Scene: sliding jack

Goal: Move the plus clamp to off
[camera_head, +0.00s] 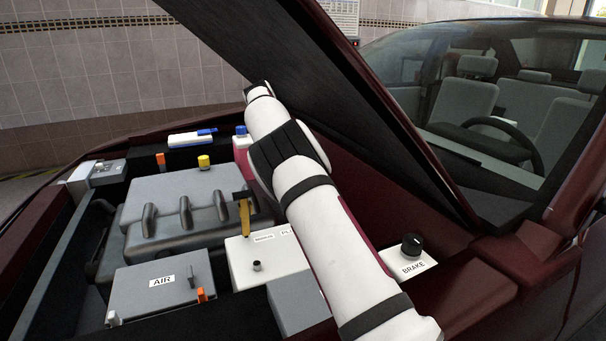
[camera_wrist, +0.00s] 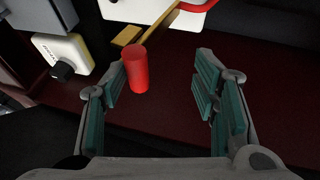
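In the wrist view a red cylindrical handle (camera_wrist: 136,70) stands by a yellow bar (camera_wrist: 158,24); together they look like the plus clamp. My gripper (camera_wrist: 162,82) is open, with its two fingers well apart. The red handle lies between them in the picture, close to the left finger; whether they touch I cannot tell. In the head view the white battery box (camera_head: 240,262) carries small labels, one partly covered by my arm. The plus clamp and my gripper are hidden there. Another yellow bar (camera_head: 244,215) with a dark end stands at the battery's back left.
The brake reservoir with its black knob (camera_head: 412,245) is right of my arm; that knob also shows in the wrist view (camera_wrist: 62,71). The AIR box (camera_head: 150,290) and grey engine cover (camera_head: 165,205) lie left. The raised hood (camera_head: 300,70) slopes above my arm.

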